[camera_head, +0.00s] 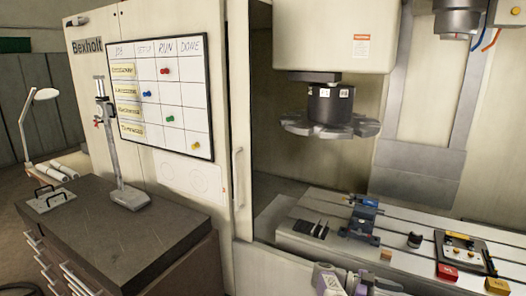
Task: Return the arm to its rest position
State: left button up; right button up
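Pale and grey parts with a purple patch are cut off at the bottom edge, right of the middle. No gripper fingertips show, so I cannot see what either gripper holds.
A milling machine's slotted table (290,243) carries a blue vise (361,222), a dark mould plate (463,250) and red (447,272) and yellow (497,286) blocks. A tool carousel (330,126) hangs above. A dark-topped cabinet (120,235) with a height gauge (128,195) stands left.

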jog(key=w+d+f+n+t+h, duration=0.2)
jog(key=w+d+f+n+t, duration=0.2)
jog(key=f+t, duration=0.1)
jog(key=a+f+n+t+y, duration=0.4)
jog(key=f+n+t+y, duration=0.45)
jog(key=f, duration=0.75)
jog(key=s+a+f+n+y, duration=0.5)
jog(key=s+a+f+y, duration=0.35)
jog(key=a, duration=0.45)
jog(key=s+a+n+g+y, duration=0.1)
jog(key=s+a+g+y, duration=0.1)
jog(key=s+a, duration=0.3)
jog(key=s+a+f+g+y, duration=0.1)
jog(key=s+a, duration=0.4)
jog(key=s, duration=0.6)
jog(key=s+a+f+n+g+y, duration=0.1)
jog(key=s+a+g+y, duration=0.2)
jog(key=s+a, duration=0.2)
jog(key=s, duration=0.3)
jog(key=shift+n, duration=0.35)
jog(key=shift+w, duration=0.1)
